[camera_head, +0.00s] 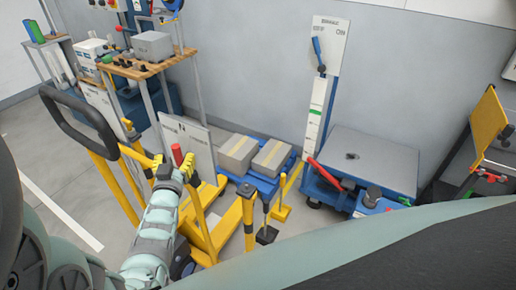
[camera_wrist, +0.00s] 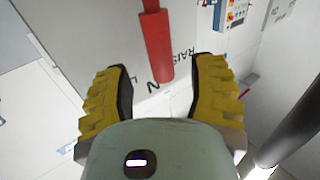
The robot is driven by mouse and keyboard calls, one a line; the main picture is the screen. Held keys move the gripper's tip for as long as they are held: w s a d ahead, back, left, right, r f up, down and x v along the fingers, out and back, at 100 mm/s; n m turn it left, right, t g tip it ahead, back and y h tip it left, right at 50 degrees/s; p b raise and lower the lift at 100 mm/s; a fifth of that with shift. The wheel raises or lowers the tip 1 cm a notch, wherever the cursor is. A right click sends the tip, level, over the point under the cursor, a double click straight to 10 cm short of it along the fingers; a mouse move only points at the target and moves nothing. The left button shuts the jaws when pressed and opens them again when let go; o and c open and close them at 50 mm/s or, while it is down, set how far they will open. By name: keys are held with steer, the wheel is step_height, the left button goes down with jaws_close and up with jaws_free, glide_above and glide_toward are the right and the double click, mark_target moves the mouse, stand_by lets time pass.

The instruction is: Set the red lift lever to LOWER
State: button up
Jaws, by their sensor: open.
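The red lift lever (camera_wrist: 157,45) is a red cylindrical grip on a thinner stem, in front of a pale panel (camera_wrist: 120,30) with partly hidden black lettering that reads "RAIS". In the head view, the red grip (camera_head: 177,154) shows just above my gripper (camera_head: 171,168). In the wrist view my gripper (camera_wrist: 161,72) is open, its yellow, dark-padded fingers on either side of the lever's lower end. Gaps show on both sides of the lever. Its depth between the fingers is hard to tell. No LOWER marking is readable.
A yellow-framed cart with a black handle (camera_head: 75,108) stands around my arm. Cardboard boxes (camera_head: 238,150) lie on a blue pallet behind. A blue lift table (camera_head: 370,160) with another red lever (camera_head: 323,173) is to the right. Yellow posts (camera_head: 248,212) stand in front.

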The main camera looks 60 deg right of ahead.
mark_target(176, 155)
steer(key=shift+x, duration=1.75)
steer(key=shift+w+a, duration=0.1)
jaws_close()
